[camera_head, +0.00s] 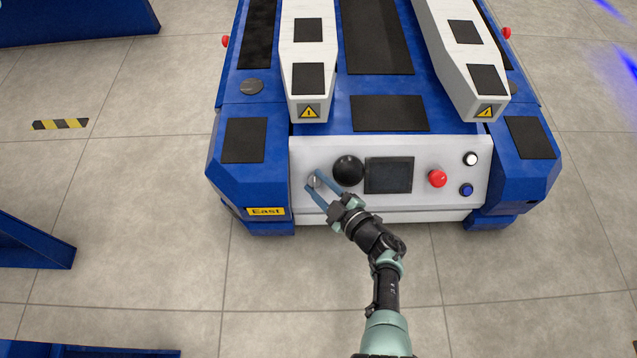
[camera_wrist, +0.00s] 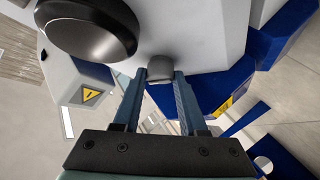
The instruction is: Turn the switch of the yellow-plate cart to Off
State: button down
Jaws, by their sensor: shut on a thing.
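The blue cart (camera_head: 243,180) carries a yellow plate (camera_head: 266,211) reading "East" at its front left corner. The plate also shows in the wrist view (camera_wrist: 222,105). The cart's switch is a small grey knob (camera_wrist: 160,68) on the white front panel (camera_head: 410,200), left of a black dome in the head view. My gripper (camera_head: 312,184) reaches the panel from below right, its two blue fingers on either side of the knob. In the wrist view my gripper (camera_wrist: 160,76) is shut on the knob. The fingers partly hide it, and its turn position cannot be read.
Right of the switch are the black dome (camera_head: 348,170), a dark screen (camera_head: 389,175), a red button (camera_head: 437,178), a white button (camera_head: 471,158) and a blue button (camera_head: 466,190). Blue structures stand at the left edge. The floor in front of the cart is clear.

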jog(key=shift+c, duration=2.2)
grip_release()
jog(key=shift+s+d+r+p, duration=0.2)
jog(key=shift+s+d+p, duration=0.15)
jog(key=shift+p, duration=0.15)
jog(key=p+v, duration=0.6)
jog(key=v, duration=0.6)
jog(key=shift+f, duration=0.2)
jog(key=shift+a, duration=0.1)
